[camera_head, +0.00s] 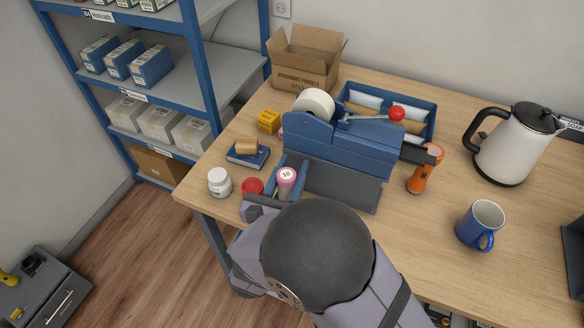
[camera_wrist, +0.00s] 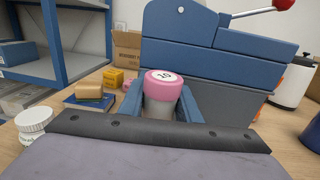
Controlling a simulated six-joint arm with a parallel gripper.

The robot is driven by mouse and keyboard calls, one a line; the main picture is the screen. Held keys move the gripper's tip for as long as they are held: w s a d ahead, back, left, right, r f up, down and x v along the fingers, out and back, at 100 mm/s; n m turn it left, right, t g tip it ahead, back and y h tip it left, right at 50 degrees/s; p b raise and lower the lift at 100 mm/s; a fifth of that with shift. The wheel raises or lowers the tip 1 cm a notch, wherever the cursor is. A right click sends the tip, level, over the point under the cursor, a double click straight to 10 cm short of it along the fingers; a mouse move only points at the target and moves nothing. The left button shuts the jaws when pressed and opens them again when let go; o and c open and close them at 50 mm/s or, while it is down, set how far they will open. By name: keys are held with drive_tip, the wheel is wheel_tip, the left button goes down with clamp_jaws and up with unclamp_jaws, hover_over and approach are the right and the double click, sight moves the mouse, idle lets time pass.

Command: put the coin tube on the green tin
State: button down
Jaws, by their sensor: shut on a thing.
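The coin tube (camera_head: 287,176) has a pink cap marked 10 and a clear grey body. My gripper (camera_head: 287,184) is shut on it, one blue finger on each side, and it stands roughly upright. In the wrist view the coin tube (camera_wrist: 167,88) sits between the fingers (camera_wrist: 167,108), its lower end hidden by my gripper's dark edge. I cannot see a green tin in either view; my arm and the blue press hide part of the counter.
The large blue press (camera_head: 340,150) with a red-knobbed lever stands just behind the tube. A red round thing (camera_head: 252,187), a white jar (camera_head: 219,182) and a blue book (camera_head: 247,157) are left. An orange-handled tool (camera_head: 418,180), mug (camera_head: 480,225) and kettle (camera_head: 512,150) are right.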

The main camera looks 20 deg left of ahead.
drive_tip(key=shift+f, duration=0.1)
drive_tip(key=c, duration=1.3)
unclamp_jaws()
drive_tip(key=shift+r, duration=0.2)
drive_tip(key=s+d+b, duration=0.1)
drive_tip(key=s+b, duration=0.1)
drive_tip(key=s, duration=1)
drive_tip(key=shift+d+b, duration=0.2)
drive_tip(key=shift+b, duration=0.15)
